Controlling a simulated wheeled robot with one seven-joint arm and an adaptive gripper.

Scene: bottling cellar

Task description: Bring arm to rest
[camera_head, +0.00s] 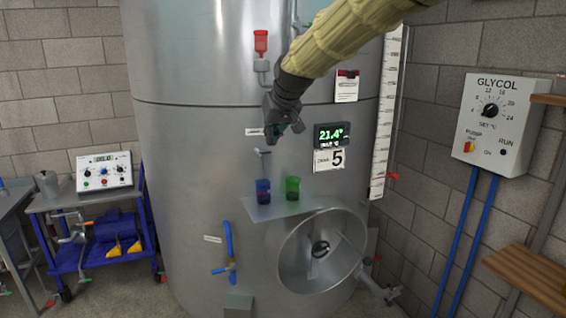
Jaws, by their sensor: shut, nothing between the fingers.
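My arm (338,38), in a pale yellow quilted sleeve, reaches in from the top right of the head camera view. My gripper (277,138) hangs from its dark wrist in front of the steel tank (185,190), pointing down. It is shut and empty. It is left of the lit temperature display reading 21.4, and above the small shelf. Its fingers are dark and small, so their exact gap to the tank wall cannot be told.
A small shelf (318,203) on the tank holds a blue cup (263,191) and a green cup (292,188). Below are a round hatch (305,268) and a blue-handled valve (229,245). A glycol box (500,122) hangs right; a blue cart (85,262) stands left.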

